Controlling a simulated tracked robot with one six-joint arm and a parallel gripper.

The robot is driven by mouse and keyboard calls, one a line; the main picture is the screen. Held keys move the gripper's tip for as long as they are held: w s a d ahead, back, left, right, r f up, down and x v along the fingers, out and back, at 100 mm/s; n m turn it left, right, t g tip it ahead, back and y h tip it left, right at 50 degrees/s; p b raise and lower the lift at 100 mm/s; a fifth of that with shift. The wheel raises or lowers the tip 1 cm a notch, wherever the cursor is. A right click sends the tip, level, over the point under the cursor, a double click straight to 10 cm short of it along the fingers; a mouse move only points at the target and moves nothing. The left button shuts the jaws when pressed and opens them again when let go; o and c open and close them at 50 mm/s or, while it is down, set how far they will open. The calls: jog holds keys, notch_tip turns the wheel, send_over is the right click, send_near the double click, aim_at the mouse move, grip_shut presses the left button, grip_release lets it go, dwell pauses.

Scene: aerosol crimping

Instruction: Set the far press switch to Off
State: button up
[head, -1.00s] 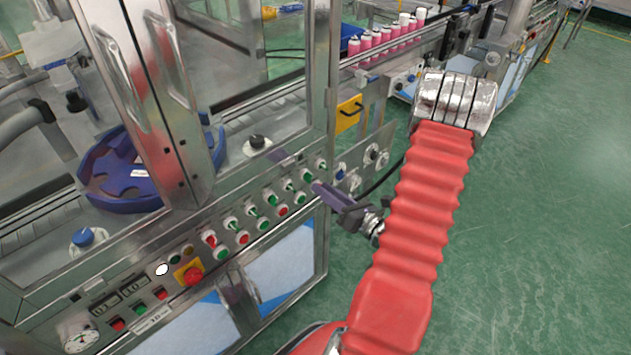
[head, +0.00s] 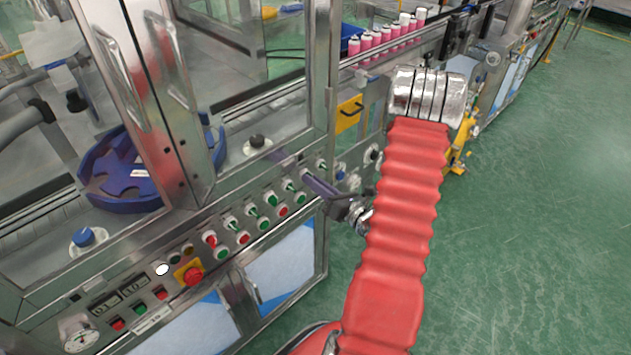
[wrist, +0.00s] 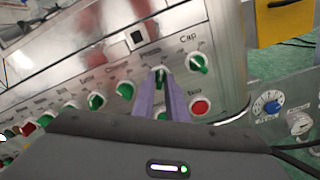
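The far press switch (wrist: 162,76) is a green-handled knob on a white round base, under a label that I read only in part. In the wrist view it lies between the tips of my gripper's purple fingers (wrist: 160,80), its handle pointing roughly upright. The fingers have a narrow gap between them. I cannot tell whether they touch the handle. In the head view my gripper (head: 303,172) reaches the right end of the switch row from the right, and its fingers hide this switch there.
The Cap switch (wrist: 198,63) is close to the right, with a red button (wrist: 200,107) below it. Another green switch (wrist: 125,90) is to the left. A red emergency stop (head: 193,275) is at the panel's left. Green floor is open at right.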

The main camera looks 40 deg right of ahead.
grip_shut()
jog(key=shift+d, duration=0.1)
jog(key=shift+n, duration=0.4)
jog(key=n, duration=1.1)
dwell(0.5)
jog(key=shift+o, duration=1.9)
grip_release()
